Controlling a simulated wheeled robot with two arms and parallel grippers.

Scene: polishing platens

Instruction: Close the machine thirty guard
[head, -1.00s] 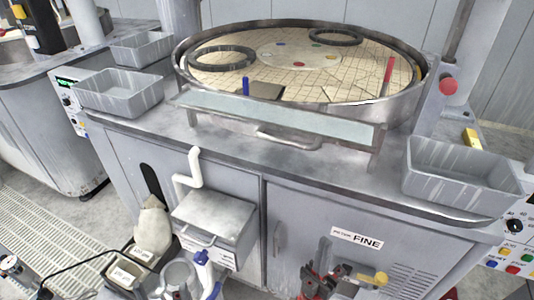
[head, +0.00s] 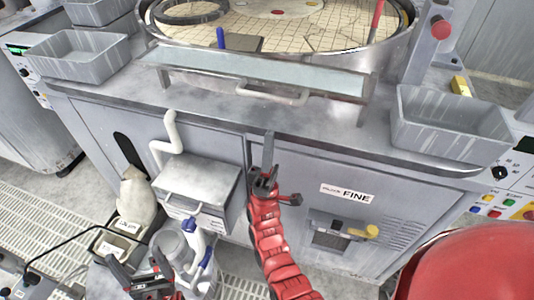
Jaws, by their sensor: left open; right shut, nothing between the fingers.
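The guard (head: 235,66) is a long, clear, pale panel in a metal frame. It lies low and nearly flat along the front of the round platen (head: 325,34), with a bar handle (head: 272,97) on its front edge. My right gripper (head: 268,135) is shut and empty, its fingers pointing up in front of the cabinet's top edge, below the handle in the picture and apart from it. My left gripper (head: 138,268) is open and empty, low at the bottom left near the bottles and bins.
A grey tray (head: 450,128) sits on the right of the worktop, another tray (head: 80,58) at the left. A white bent pipe (head: 167,145) and a drawer box (head: 197,182) stick out of the cabinet front. A red-topped post (head: 440,28) stands right of the platen.

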